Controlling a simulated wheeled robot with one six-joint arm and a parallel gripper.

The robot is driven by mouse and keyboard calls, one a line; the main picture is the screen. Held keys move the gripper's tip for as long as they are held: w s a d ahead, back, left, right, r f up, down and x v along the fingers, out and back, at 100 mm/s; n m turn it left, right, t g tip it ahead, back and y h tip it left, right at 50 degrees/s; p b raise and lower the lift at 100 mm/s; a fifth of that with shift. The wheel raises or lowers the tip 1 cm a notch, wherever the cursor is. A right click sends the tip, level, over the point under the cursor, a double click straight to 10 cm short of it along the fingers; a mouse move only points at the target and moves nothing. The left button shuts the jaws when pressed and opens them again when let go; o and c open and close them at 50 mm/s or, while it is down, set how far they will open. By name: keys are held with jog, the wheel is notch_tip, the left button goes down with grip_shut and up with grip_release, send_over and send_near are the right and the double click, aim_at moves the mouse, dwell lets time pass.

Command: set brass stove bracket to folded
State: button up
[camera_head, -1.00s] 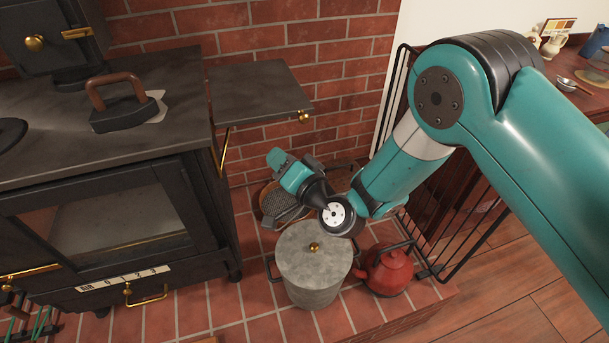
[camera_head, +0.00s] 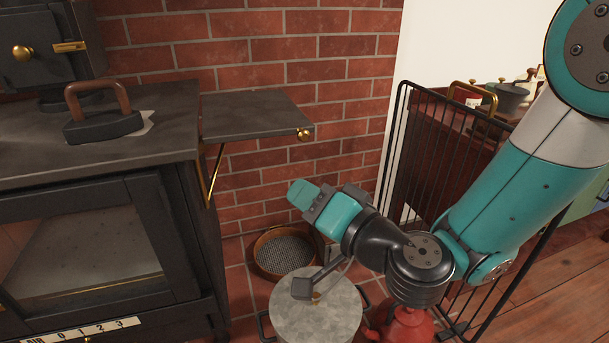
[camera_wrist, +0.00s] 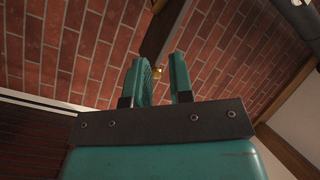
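The brass stove bracket (camera_head: 215,173) slants between the stove's right side and the underside of the side shelf (camera_head: 250,114), which stands out level. My gripper (camera_head: 297,193) is to the right of the bracket and below the shelf, apart from both. In the wrist view its two teal fingers (camera_wrist: 160,76) are apart with nothing between them. That knob also shows at the shelf's front corner in the head view (camera_head: 303,134). I cannot make out the bracket in the wrist view.
The black stove (camera_head: 90,165) fills the left, with a flat iron (camera_head: 103,122) on top. A lidded grey pot (camera_head: 315,318), a round sieve (camera_head: 285,252) and a partly hidden red kettle (camera_head: 405,328) stand below my gripper. A black wire guard (camera_head: 400,160) is at right.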

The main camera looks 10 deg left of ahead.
notch_tip(320, 180, up, 7)
jog(key=s+n+g+y+p, duration=0.1)
jog(key=s+n+g+p, duration=0.2)
jog(key=shift+d+n+g, duration=0.15)
jog(key=shift+n+g, duration=0.25)
jog(key=shift+f, duration=0.15)
